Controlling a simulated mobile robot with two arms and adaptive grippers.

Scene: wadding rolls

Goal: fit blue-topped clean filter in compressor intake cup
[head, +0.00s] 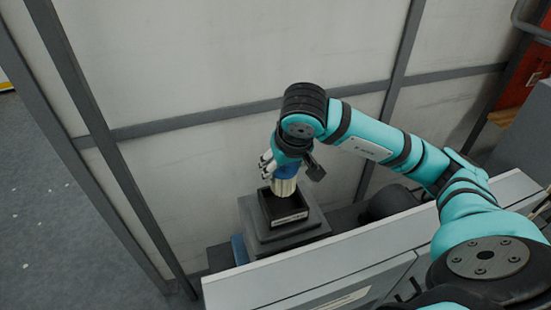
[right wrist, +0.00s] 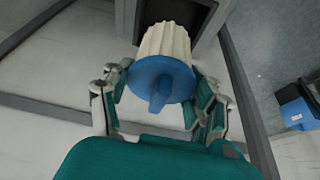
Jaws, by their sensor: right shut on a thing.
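The clean filter (right wrist: 164,62) has a pleated cream body and a blue top with a raised blue tab; in the head view its lower body (head: 284,187) shows under my right gripper. My right gripper (head: 275,166) is shut on the filter, with a finger on each side of the blue top in the right wrist view (right wrist: 158,90). The intake cup (head: 287,221) is a dark square box with a pale label on a grey stepped base. The filter's lower end is at the cup's opening; how deep it sits is hidden. My left gripper is not in view.
A pale panel wall with grey posts (head: 102,135) stands close behind the cup. A long light-grey housing (head: 300,285) lies in front of it. A blue object (right wrist: 297,112) is on the floor at the right of the wrist view. Open floor lies at left.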

